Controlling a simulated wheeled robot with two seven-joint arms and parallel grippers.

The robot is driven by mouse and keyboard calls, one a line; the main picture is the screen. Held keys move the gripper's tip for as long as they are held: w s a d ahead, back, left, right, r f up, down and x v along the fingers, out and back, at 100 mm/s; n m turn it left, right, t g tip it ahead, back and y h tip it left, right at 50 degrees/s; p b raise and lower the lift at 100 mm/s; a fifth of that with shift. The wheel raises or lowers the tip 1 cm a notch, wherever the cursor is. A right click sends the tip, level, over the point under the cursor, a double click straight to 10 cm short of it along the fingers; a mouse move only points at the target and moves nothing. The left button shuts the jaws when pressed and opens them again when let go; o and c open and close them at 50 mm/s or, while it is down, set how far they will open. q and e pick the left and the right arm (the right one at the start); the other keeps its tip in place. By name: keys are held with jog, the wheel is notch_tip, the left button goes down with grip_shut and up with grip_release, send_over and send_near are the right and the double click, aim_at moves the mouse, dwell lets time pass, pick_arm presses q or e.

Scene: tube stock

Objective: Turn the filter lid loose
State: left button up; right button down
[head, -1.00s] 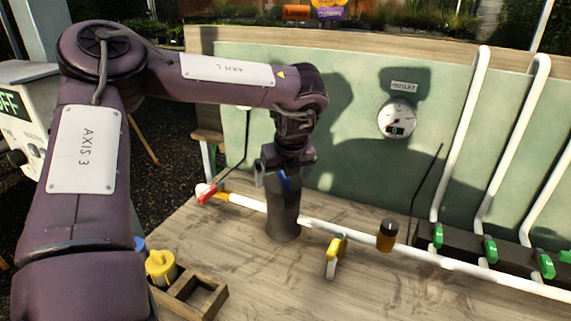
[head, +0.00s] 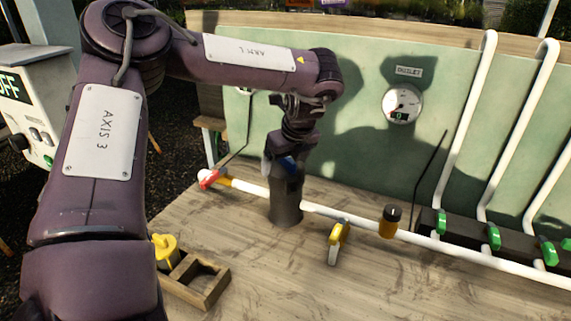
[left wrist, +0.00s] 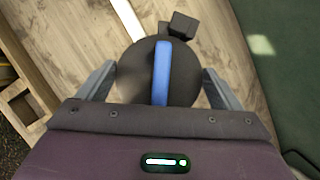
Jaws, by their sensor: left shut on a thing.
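The filter is a dark grey upright cylinder (head: 286,208) on the bench, in line with the white pipe. Its round dark lid (left wrist: 138,80) with a blue bar (left wrist: 162,72) across it fills the middle of the left wrist view. My left gripper (head: 286,170) is over the filter top from above. In the left wrist view its two fingers (left wrist: 160,70) stand on opposite sides of the lid and are shut on it. The arm partly hides the lid in the head view. My right gripper is not in view.
A red-handled valve (head: 210,178) is left of the filter, a yellow-handled valve (head: 337,240) and an amber cup (head: 389,222) right of it. A wooden rack (head: 205,285) with a yellow-capped part (head: 165,250) lies front left. A gauge (head: 402,104) is on the green panel.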

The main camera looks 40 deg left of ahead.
pick_arm(q)
jog(key=shift+w+f+n, duration=0.1)
jog(key=shift+n, duration=0.5)
jog(key=shift+n+g, duration=0.4)
jog(key=shift+n, duration=0.1)
jog(key=shift+n+g+b, duration=0.3)
jog(key=shift+n+g, duration=0.1)
jog(key=shift+n, duration=1)
jog(key=shift+d+n+g, duration=0.1)
jog(key=shift+n+g, duration=0.2)
jog(key=o, duration=0.8)
jog(key=shift+o, duration=0.2)
jog(key=shift+r+p, duration=0.2)
jog(key=shift+p, duration=0.15)
